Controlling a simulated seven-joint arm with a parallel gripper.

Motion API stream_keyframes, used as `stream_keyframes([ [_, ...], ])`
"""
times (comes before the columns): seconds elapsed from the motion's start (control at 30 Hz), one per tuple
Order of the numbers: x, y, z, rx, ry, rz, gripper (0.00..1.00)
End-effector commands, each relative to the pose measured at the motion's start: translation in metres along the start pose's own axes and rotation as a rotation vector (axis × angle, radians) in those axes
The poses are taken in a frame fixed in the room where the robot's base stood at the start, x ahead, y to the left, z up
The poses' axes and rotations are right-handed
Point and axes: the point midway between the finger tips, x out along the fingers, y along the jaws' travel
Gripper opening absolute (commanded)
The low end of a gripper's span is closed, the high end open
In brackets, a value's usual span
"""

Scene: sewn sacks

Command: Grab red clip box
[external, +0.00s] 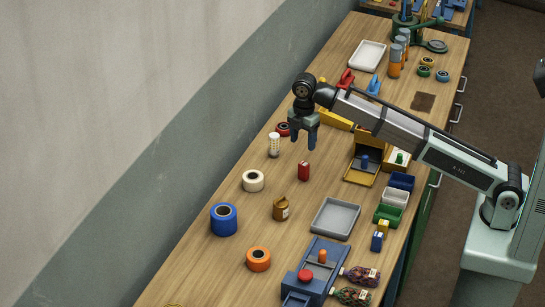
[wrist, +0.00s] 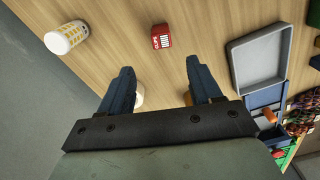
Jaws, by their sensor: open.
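The red clip box (external: 303,171) is a small upright box standing on the wooden bench, with clear space around it. In the wrist view the red clip box (wrist: 161,37) shows a white label, beyond the fingertips and roughly midway between them. My gripper (external: 304,146) is open and empty, pointing down above the bench near the box. In the wrist view my gripper (wrist: 160,72) has its two blue fingers spread apart, not touching the box.
A white and yellow cylinder (external: 274,145) stands left of the box. A cream tape roll (external: 253,181), an amber bottle (external: 281,208) and a grey tray (external: 336,218) lie nearer the camera. A yellow hinged case (external: 360,172) is to the right.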

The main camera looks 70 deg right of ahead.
Motion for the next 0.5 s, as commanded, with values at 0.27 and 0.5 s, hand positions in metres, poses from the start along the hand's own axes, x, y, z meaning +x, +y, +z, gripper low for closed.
stream_keyframes([
  [0.27, 0.047, -0.002, 0.001, -0.002, -0.001, 0.0, 0.64],
  [0.5, 0.07, -0.001, 0.0, -0.002, 0.0, 0.002, 0.64],
])
